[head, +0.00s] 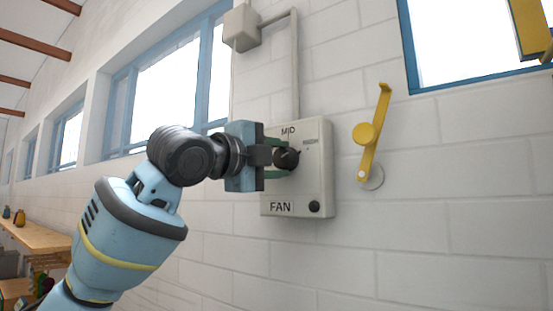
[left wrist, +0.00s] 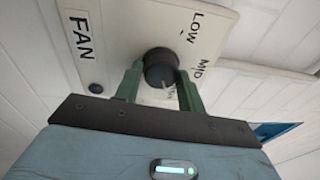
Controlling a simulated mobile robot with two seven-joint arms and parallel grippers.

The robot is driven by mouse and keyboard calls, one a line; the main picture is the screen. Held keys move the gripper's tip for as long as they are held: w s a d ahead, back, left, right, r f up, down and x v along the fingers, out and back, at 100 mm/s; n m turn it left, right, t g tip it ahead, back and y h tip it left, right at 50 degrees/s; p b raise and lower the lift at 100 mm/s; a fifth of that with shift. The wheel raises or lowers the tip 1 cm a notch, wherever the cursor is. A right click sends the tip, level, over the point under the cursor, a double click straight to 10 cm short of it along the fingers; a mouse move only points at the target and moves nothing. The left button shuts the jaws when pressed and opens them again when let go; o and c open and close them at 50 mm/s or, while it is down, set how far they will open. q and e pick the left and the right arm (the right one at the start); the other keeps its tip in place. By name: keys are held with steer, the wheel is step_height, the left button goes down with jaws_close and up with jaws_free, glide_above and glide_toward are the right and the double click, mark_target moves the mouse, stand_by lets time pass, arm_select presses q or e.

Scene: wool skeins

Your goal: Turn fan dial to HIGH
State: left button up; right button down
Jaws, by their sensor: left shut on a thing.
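The fan control box (head: 315,180) is a pale box on the white wall, marked FAN at its lower left and MID at its top. Its black round dial (head: 291,157) is in the box's upper part. My left gripper (head: 283,158) reaches it from the left, with its green fingers shut on the dial. In the left wrist view the dial (left wrist: 160,65) sits between the fingers of my gripper (left wrist: 160,78). LOW and MID are readable there. A further mark between the fingers is partly hidden, and I cannot tell where the dial points. My right gripper is out of view.
A small black knob (head: 314,206) is at the box's lower right. A yellow lever (head: 371,132) is on the wall to the right. A conduit (head: 295,65) runs up from the box to a junction box (head: 241,27). A wooden counter (head: 38,238) is far left.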

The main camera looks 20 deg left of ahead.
arm_select(q)
steer(key=shift+m, duration=0.3)
steer(key=o, duration=1)
steer(key=shift+c, duration=0.2)
steer(key=v, duration=0.7)
steer(key=shift+s+a, duration=0.25)
steer(key=shift+s, duration=0.15)
